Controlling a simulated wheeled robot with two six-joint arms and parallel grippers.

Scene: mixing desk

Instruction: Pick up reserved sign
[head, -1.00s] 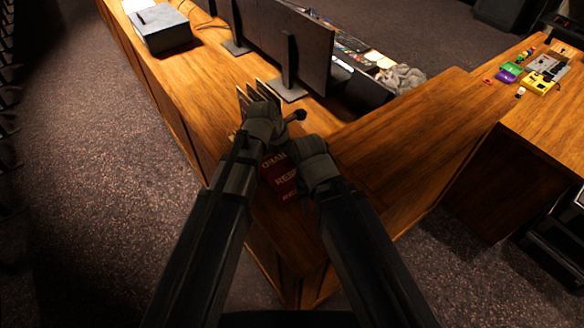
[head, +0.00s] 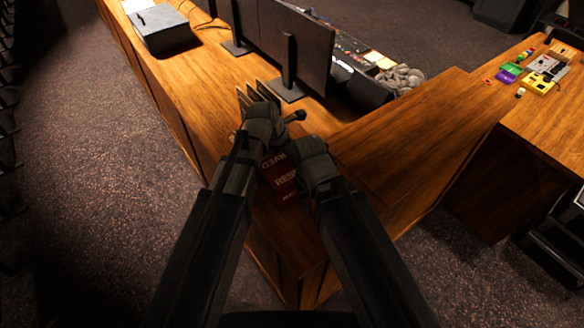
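The red reserved sign (head: 280,183) lies or stands on the near part of the wooden desk, between my two forearms. Pale lettering shows on two of its faces, and my arms cover its sides. My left gripper (head: 257,92) is just beyond the sign, over the desk, with pale pointed fingers showing at its tip. My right gripper (head: 298,116) is close beside it on the right, mostly hidden by its own wrist. I cannot see either gripper touching the sign, nor how far the fingers are apart.
Dark monitors (head: 290,45) on stands are just beyond the grippers. A grey box (head: 160,28) sits at the far left of the wooden desk (head: 180,80). A raised wooden ledge (head: 400,130) runs to the right. Small colourful items (head: 540,82) lie on the right-hand desk.

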